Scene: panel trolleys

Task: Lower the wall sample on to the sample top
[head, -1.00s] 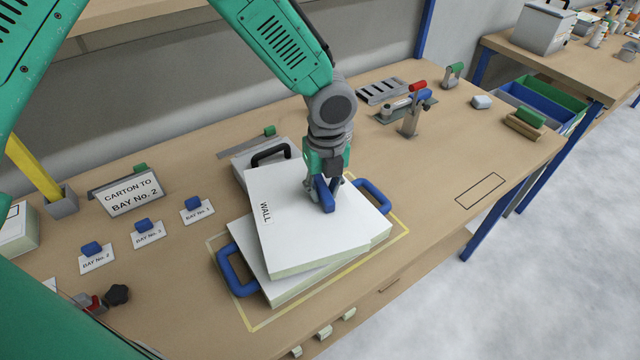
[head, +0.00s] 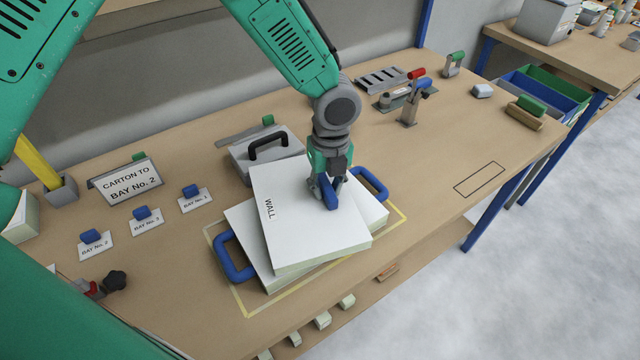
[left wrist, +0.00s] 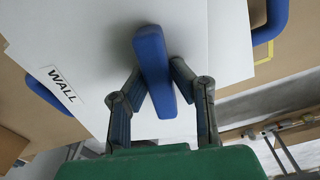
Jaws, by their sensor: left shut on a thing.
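The wall sample (head: 300,232) is a thick white panel marked WALL with a blue grip on top. It also shows in the left wrist view (left wrist: 95,45). My left gripper (head: 328,190) is shut on the blue grip (left wrist: 153,65), fingers on either side. The sample top (head: 246,232) is a white slab with blue handles at two ends, largely hidden under the wall sample. The wall sample is turned relative to it, leaving slab corners showing at left and right. I cannot tell whether the two touch. My right gripper is not in view.
A yellow outline (head: 330,264) surrounds the slab on the bench. A grey case (head: 285,146) with a black handle lies just behind. Tools stand back right; the right bench has free room around a black outline (head: 479,179).

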